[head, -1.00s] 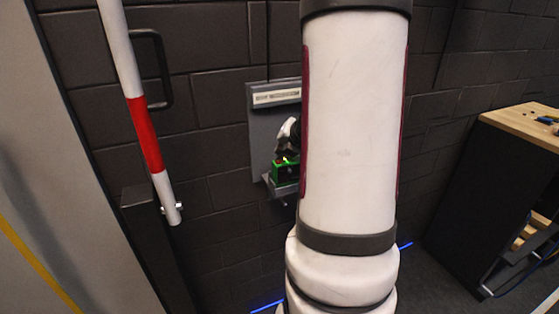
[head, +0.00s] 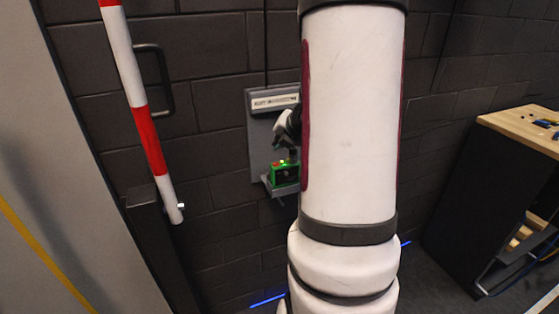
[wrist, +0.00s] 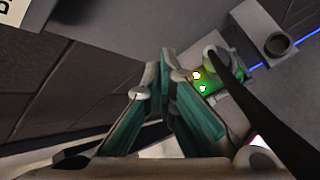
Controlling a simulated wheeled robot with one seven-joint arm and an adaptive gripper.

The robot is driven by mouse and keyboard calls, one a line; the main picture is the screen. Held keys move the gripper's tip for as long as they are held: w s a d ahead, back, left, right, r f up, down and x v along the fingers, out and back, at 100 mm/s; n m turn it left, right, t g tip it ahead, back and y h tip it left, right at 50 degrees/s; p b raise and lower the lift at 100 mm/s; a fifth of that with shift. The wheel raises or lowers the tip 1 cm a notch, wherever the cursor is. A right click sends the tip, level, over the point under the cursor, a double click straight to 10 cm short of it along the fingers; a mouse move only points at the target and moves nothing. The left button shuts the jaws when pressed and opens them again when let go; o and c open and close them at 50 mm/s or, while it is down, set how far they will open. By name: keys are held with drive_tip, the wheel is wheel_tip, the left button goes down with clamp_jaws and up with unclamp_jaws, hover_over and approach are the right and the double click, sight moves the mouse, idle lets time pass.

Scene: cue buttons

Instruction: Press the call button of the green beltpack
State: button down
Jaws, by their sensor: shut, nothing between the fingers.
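The green beltpack (head: 285,174) sits on a small grey shelf on the wall panel, partly hidden by my arm. A small yellow light shows on its top. In the wrist view the green beltpack (wrist: 212,83) lies right of my fingertips, with a lit yellow-orange spot (wrist: 196,75) and a whitish-green spot (wrist: 202,88). I cannot tell which spot is the call button. My gripper (wrist: 158,72) is shut and empty, its teal-sided fingers together at the tips. In the head view my gripper (head: 283,145) is just above the beltpack; contact cannot be told.
The grey wall panel (head: 259,137) carries a white label strip (head: 275,103). A dark cable-like strip (wrist: 255,105) crosses beside the beltpack. A red-and-white pole (head: 148,140) stands at left. A wood-topped cabinet (head: 525,122) stands at right.

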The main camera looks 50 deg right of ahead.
wheel_tip(320, 180, up, 2)
drive_tip(key=shift+s+r+p, duration=0.1)
drive_tip(key=shift+p, duration=0.7)
drive_tip(key=a+r+m+h, duration=0.2)
drive_tip(key=a+r+m, duration=1)
drive_tip(key=a+r, duration=0.15)
drive_tip(key=s+a+m+g+y, duration=0.1)
drive_tip(key=s+a+m+y, duration=0.1)
drive_tip(key=s+a, duration=0.3)
drive_tip(key=s+a+f+m+g+y, duration=0.1)
drive_tip(key=s+a+m, duration=0.3)
drive_tip(key=a, duration=0.7)
drive_tip(key=s+a+m+g+y, duration=0.1)
drive_tip(key=s+a+m+y, duration=0.2)
drive_tip(key=s+a, duration=0.3)
drive_tip(key=a, duration=0.2)
drive_tip(key=shift+s+a+f+m, duration=0.3)
drive_tip(key=shift+s+a+m, duration=0.05)
drive_tip(key=shift+m, duration=0.05)
